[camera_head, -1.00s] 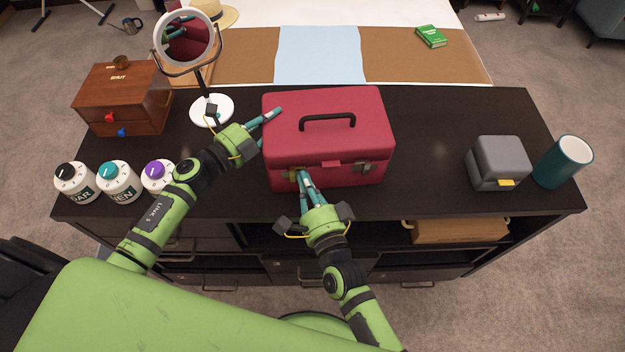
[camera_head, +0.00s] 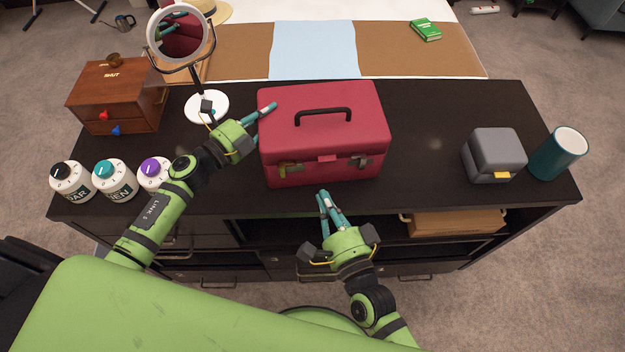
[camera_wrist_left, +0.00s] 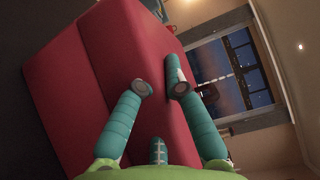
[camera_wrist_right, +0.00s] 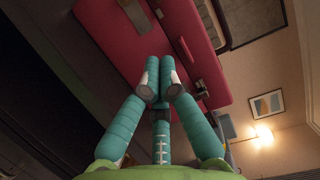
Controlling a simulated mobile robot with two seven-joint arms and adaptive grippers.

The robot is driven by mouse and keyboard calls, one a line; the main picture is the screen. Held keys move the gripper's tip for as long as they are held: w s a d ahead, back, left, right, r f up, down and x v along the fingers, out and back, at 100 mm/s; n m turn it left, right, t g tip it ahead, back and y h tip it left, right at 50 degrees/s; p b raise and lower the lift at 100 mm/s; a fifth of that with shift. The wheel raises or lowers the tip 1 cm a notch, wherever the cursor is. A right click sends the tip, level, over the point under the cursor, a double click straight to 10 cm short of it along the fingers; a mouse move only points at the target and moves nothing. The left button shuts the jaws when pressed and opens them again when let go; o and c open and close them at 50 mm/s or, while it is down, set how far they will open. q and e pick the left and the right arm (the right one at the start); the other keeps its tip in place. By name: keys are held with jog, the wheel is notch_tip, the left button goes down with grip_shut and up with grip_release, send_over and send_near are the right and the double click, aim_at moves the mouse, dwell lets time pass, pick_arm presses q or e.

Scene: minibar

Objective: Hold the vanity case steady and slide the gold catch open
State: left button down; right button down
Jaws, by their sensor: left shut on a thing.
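The red vanity case (camera_head: 322,130) stands closed on the dark counter, with its black handle (camera_head: 323,117) on top. The gold catch (camera_head: 287,169) is at the left of its front; a greyer catch (camera_head: 360,161) is at the right. How far the gold catch is slid is too small to tell. My left gripper (camera_head: 263,113) is shut on the case at its left side; its fingers touch red surfaces in the left wrist view (camera_wrist_left: 161,90). My right gripper (camera_head: 329,194) is in front of the case, apart from it, fingertips together and empty.
A round mirror (camera_head: 181,35) stands behind my left gripper. A wooden drawer box (camera_head: 115,98) and several white canisters (camera_head: 116,180) are at the left. A grey box (camera_head: 494,154) and a teal cup (camera_head: 559,153) stand at the right, with clear counter between them and the case.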

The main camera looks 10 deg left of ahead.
jog(key=v, duration=0.3)
jog(key=shift+s+d, duration=0.15)
jog(key=shift+s, duration=0.05)
pick_arm(q)
jog(key=c, duration=1.2)
grip_release()
jog(key=shift+c, duration=0.2)
